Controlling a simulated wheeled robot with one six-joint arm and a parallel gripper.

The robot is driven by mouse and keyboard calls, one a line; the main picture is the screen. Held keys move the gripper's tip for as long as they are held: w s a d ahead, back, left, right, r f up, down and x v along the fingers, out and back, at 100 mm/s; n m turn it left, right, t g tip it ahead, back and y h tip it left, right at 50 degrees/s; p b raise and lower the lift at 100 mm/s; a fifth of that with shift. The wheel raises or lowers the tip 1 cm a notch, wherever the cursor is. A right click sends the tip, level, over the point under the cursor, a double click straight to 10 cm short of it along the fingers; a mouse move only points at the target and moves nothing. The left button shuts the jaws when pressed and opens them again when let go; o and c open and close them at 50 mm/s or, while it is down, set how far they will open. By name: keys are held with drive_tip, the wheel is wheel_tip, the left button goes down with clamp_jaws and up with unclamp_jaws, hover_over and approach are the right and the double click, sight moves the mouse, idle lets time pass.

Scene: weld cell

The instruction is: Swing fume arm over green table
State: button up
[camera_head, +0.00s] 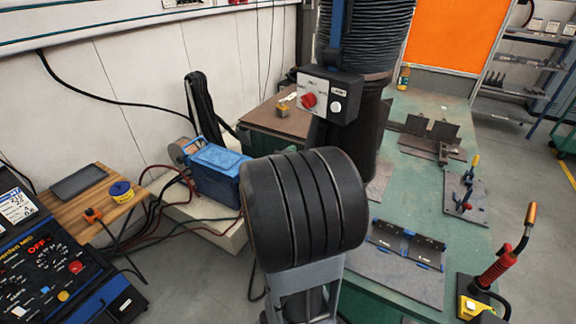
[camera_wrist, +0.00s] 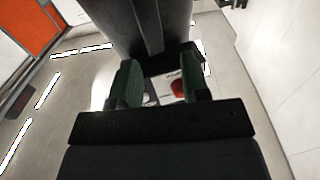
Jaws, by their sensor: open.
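The fume arm's black ribbed hose (camera_head: 366,35) hangs at the top centre of the head view. A grey and black control box (camera_head: 330,95) with a red knob (camera_head: 308,100) is in front of the dark pipe. The green table (camera_head: 407,190) stands behind and right of it. In the wrist view my gripper (camera_wrist: 161,64) is open, its two green-padded fingers apart. A large dark body (camera_wrist: 145,25), likely part of the fume arm, is just beyond them. The red knob (camera_wrist: 178,88) shows between the fingers. I cannot tell whether the fingers touch anything. I cannot make out my gripper in the head view.
Fixtures (camera_head: 405,245) and clamps (camera_head: 463,190) lie on the green table. A red torch (camera_head: 500,265) stands at its near right corner. A blue wire feeder (camera_head: 215,170) and cables are left. An orange screen (camera_head: 452,35) stands behind.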

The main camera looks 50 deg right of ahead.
drive_tip(key=shift+s+a+b, duration=0.25)
drive_tip(key=shift+a+b, duration=0.35)
drive_tip(key=shift+a, duration=0.8)
drive_tip(key=shift+s+a+b, duration=0.2)
drive_tip(key=shift+a+b, duration=0.4)
drive_tip(key=shift+a, duration=0.75)
